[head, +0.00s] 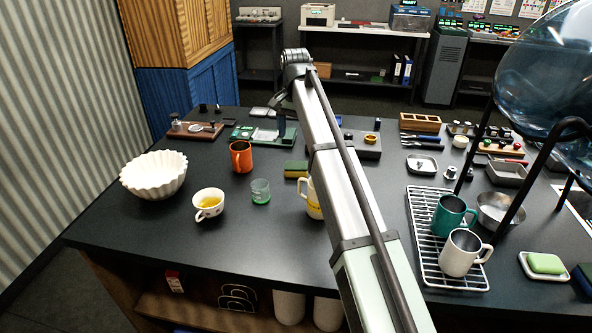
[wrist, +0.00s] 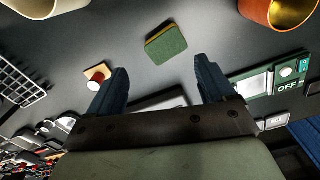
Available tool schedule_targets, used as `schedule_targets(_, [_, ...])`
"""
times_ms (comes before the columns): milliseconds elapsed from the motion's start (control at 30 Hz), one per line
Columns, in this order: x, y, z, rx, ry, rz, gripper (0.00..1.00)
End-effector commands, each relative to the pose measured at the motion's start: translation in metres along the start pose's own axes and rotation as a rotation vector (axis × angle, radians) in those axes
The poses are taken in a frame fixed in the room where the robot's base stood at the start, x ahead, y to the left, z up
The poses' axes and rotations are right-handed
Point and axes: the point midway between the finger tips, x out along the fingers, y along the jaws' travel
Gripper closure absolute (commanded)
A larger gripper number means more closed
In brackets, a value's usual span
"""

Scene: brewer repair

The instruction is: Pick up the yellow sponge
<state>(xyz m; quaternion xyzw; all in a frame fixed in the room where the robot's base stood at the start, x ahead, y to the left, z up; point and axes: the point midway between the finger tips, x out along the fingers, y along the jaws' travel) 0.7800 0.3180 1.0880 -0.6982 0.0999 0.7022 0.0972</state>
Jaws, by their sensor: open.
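The yellow sponge (head: 296,166) lies on the dark counter left of my arm, its green layer on top and yellow below. In the wrist view the sponge (wrist: 167,46) shows its green face and a thin yellow edge, ahead of the fingertips and between their lines. My gripper (wrist: 161,64) is open and empty, with its two dark blue fingers apart and not touching the sponge. In the head view, my gripper is small and partly hidden beyond the arm.
An orange mug (head: 241,157), a green glass (head: 260,191) and a white cup (head: 208,203) stand left of the sponge. A yellow-marked mug (head: 313,198) stands close in front, partly behind my arm. A wire rack (head: 420,262) with mugs is at right.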

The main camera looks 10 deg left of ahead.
Motion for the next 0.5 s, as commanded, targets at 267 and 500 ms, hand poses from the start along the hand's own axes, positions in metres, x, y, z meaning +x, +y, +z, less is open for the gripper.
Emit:
schedule_targets(267, [-0.0026, -0.0062, -0.0074, 0.343, 0.002, -0.002, 0.17])
schedule_targets(500, [-0.0033, -0.0077, -0.0095, 0.775, 0.003, -0.005, 0.17])
